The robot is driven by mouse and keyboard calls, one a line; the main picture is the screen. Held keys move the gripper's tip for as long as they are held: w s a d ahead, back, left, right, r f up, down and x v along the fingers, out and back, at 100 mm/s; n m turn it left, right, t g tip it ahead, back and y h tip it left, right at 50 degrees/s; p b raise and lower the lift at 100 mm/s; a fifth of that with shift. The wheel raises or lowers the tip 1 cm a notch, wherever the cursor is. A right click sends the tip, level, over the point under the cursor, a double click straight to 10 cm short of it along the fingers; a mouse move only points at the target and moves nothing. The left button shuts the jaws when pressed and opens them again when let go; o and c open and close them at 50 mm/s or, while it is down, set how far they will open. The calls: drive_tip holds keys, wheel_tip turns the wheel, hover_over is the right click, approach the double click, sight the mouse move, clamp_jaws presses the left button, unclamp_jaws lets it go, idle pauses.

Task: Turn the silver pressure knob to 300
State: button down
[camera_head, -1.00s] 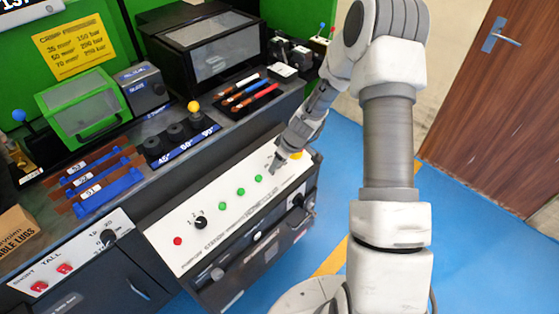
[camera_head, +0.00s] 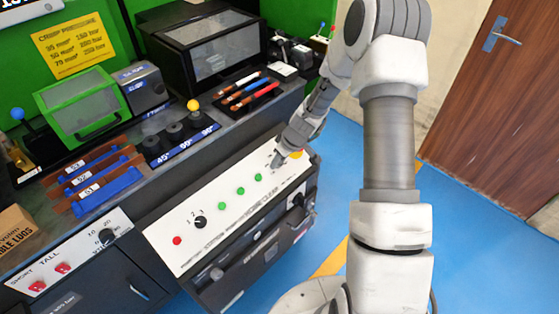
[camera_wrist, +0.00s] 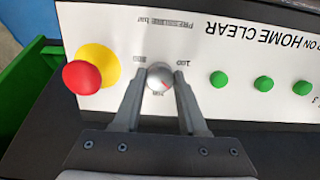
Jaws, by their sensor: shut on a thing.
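The silver pressure knob (camera_wrist: 158,78) sits on the white control panel (camera_wrist: 240,55) in the wrist view, which shows the panel's lettering upside down. My gripper (camera_wrist: 158,90) is shut on the knob, one finger on each side. A small red mark shows on the knob, toward its lower right in this view. A 100 label is at the upper right of the knob. A label at its upper left and one below it are too blurred to read surely. In the head view my gripper (camera_head: 277,160) is at the panel's right end and hides the knob.
A red button on a yellow base (camera_wrist: 84,76) is close beside the left finger in the wrist view. Several green buttons (camera_wrist: 218,79) lie to the right. A black selector knob (camera_head: 199,222) and a red light (camera_head: 177,240) are farther left in the head view.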

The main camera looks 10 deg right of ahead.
drive_tip(key=m+b, duration=0.1)
drive_tip(key=m, duration=0.4)
drive_tip(key=shift+f+b, duration=0.1)
drive_tip(key=shift+b, duration=0.25)
drive_tip(key=m+b, duration=0.1)
drive_tip(key=m, duration=0.3)
drive_tip(key=shift+d+m, duration=0.1)
drive_tip(key=shift+m, duration=0.3)
drive_tip(key=m, duration=0.4)
drive_tip(key=shift+m+y+b, duration=0.3)
drive_tip(key=shift+y+b, duration=0.05)
drive_tip(key=shift+y, duration=0.05)
drive_tip(key=m, duration=0.9)
drive_tip(key=shift+s+b, duration=0.1)
drive_tip(key=shift+b, duration=0.3)
drive_tip(key=m, duration=0.3)
drive_tip(key=shift+m+t, duration=0.3)
drive_tip(key=shift+t, duration=0.1)
drive_tip(key=m, duration=0.3)
drive_tip(key=shift+m, duration=2.1)
